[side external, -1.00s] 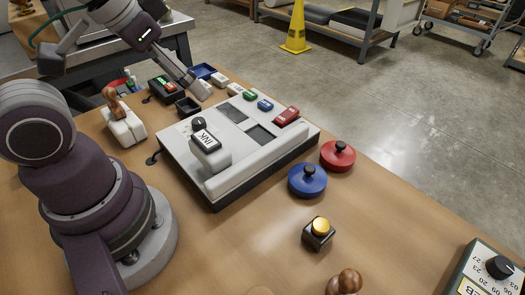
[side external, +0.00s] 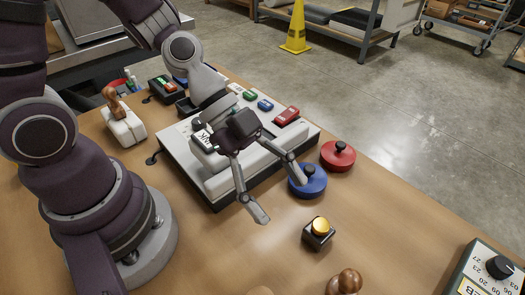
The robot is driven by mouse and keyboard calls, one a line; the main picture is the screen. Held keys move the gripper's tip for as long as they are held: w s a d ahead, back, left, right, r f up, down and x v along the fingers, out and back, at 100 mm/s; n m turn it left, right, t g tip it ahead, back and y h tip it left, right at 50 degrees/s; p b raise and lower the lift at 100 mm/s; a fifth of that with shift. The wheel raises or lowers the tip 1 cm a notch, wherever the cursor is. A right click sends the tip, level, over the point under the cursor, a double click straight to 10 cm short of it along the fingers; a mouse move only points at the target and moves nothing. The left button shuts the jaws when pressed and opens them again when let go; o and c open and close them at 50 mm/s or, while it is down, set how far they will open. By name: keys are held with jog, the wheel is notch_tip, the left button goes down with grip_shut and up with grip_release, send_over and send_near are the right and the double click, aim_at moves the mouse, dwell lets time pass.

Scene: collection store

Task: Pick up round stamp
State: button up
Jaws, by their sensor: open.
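Several things here could be the round stamp, and I cannot tell which is meant. A round blue piece with a black knob (side external: 307,184) sits on the table right of the grey tray. A similar round red piece (side external: 338,155) sits just behind it to the right. A brown wooden knob (side external: 346,282) shows at the bottom edge, its lower part cut off. My gripper (side external: 282,197) is open and empty, its fingers spread wide over the tray's front right edge. One fingertip overlaps the blue piece in the picture; I cannot tell whether they touch.
The grey tray (side external: 215,187) holds an ink block and small coloured pieces. A black block with a yellow dome (side external: 318,233) stands in front. A numbered dial box (side external: 487,272) is at lower right. A wooden-handled white block (side external: 124,126) stands left.

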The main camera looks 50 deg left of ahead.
jog(key=d+r+m+h, duration=0.1)
jog(key=d+m+h, duration=0.1)
jog(key=d+h, duration=0.3)
jog(key=t, duration=0.1)
send_near(341, 274)
jog(key=x, duration=0.4)
jog(key=shift+d+f, duration=0.15)
jog(key=x, duration=0.7)
jog(key=shift+d, duration=0.1)
grip_shut()
